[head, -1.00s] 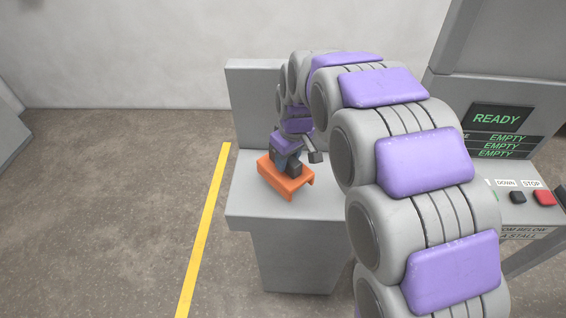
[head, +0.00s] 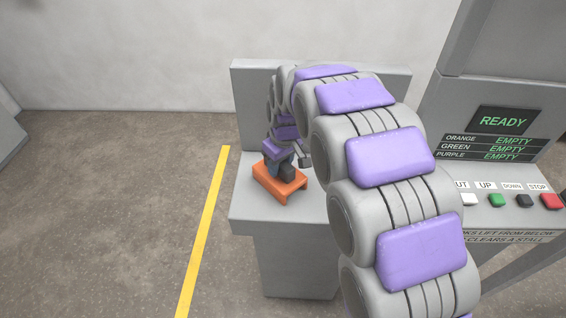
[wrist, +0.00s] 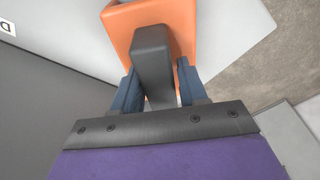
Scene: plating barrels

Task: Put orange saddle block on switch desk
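The orange saddle block (head: 279,184) is at the left part of a grey desk's top (head: 300,209). I cannot tell whether it rests there or hangs just above. My gripper (head: 279,167) is directly over it. In the wrist view, the blue fingers of my gripper (wrist: 157,88) stand on both sides of the block's dark upright grip (wrist: 153,60), closed on it. The orange body (wrist: 185,25) shows beyond the grip. My arm hides the right part of the desk top.
A control console with push buttons (head: 496,200) and a READY screen (head: 502,121) stands at the right. The grey desk has a tall back panel (head: 250,95). A yellow floor line (head: 205,225) runs along its left, with open floor beyond.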

